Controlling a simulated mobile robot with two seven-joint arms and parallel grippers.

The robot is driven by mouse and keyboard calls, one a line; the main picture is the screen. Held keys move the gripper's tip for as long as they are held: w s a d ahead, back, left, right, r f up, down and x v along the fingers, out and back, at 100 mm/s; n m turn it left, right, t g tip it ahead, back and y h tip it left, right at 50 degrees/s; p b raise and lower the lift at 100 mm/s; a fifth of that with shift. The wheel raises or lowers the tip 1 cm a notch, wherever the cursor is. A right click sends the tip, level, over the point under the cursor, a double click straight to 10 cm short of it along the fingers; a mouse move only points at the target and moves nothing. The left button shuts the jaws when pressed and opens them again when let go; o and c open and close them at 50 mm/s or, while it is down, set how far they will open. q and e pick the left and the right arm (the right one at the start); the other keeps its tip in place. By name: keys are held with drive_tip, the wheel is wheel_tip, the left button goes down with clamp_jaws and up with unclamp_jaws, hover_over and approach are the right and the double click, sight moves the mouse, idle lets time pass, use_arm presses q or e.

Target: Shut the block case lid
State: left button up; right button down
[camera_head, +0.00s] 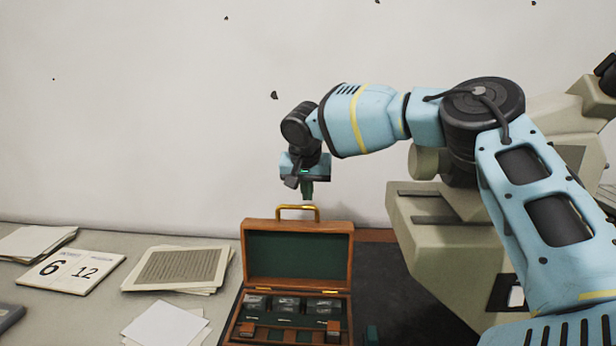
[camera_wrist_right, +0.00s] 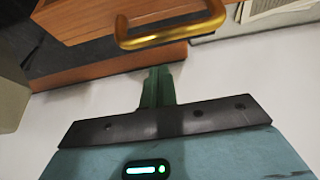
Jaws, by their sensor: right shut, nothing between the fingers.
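The wooden block case (camera_head: 236,318) stands on the table with its lid (camera_head: 297,258) raised upright, showing a dark green lining. A brass handle (camera_head: 298,208) sits on the lid's top edge; it also shows in the right wrist view (camera_wrist_right: 172,38). Several dark blocks (camera_head: 288,304) lie in compartments inside the case. My right gripper (camera_head: 307,193) is shut and empty, just above and behind the handle. In the right wrist view, its green fingers (camera_wrist_right: 156,80) point toward the handle and stand apart from it. My left gripper is not in view.
A large beige machine (camera_head: 440,230) stands right of the case. Papers (camera_head: 180,268), a calendar card (camera_head: 70,271) and white sheets (camera_head: 165,326) lie on the table to the left. A dark mat (camera_head: 390,285) lies beside the case. The wall is behind.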

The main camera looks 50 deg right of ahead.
drive_tip(key=shift+s+a+p, duration=0.4)
drive_tip(key=shift+s+a, duration=0.55)
drive_tip(key=shift+a, duration=0.2)
drive_tip(key=shift+s, duration=0.1)
